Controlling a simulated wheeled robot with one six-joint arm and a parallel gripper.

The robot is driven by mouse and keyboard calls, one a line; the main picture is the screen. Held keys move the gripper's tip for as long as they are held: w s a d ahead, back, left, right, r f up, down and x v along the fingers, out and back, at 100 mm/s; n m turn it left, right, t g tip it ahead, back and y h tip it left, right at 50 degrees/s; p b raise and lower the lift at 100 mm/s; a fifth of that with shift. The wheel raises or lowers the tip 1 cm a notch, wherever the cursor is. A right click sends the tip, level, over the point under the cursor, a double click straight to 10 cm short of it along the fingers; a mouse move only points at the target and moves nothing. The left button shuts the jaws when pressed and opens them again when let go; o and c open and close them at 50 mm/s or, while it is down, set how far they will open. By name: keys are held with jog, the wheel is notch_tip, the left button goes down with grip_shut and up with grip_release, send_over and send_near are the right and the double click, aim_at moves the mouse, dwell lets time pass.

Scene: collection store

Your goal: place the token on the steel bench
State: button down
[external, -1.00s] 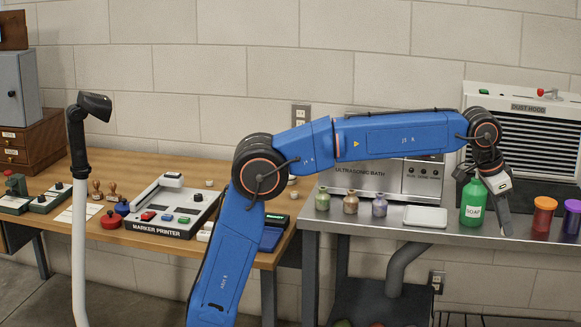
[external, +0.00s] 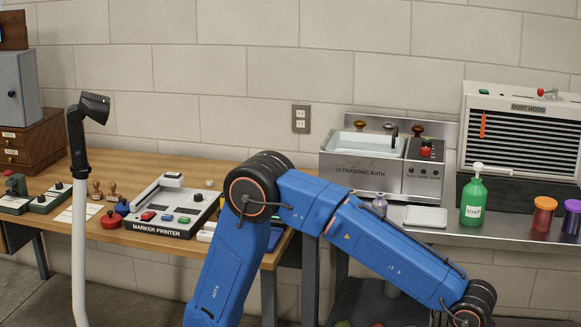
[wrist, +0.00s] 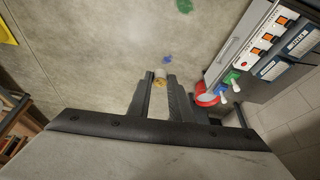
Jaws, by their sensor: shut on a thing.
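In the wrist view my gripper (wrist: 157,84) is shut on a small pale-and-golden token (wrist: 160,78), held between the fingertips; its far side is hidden. Concrete floor shows behind it. In the external view my arm bends down to the lower right, and the gripper is out of frame below the picture. The steel bench (external: 508,230) stands at the right in the external view. My forearm crosses in front of its left part.
On the steel bench are a white tray (external: 425,217), a green soap bottle (external: 473,205), an orange jar (external: 543,216), a purple jar (external: 571,219) and the ultrasonic bath (external: 365,170). A unit with orange switches (wrist: 263,40) stands at the right in the wrist view.

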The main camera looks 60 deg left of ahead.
jog(key=shift+s+d+f, duration=0.25)
jog(key=shift+s+f, duration=0.15)
jog(key=shift+s, duration=0.1)
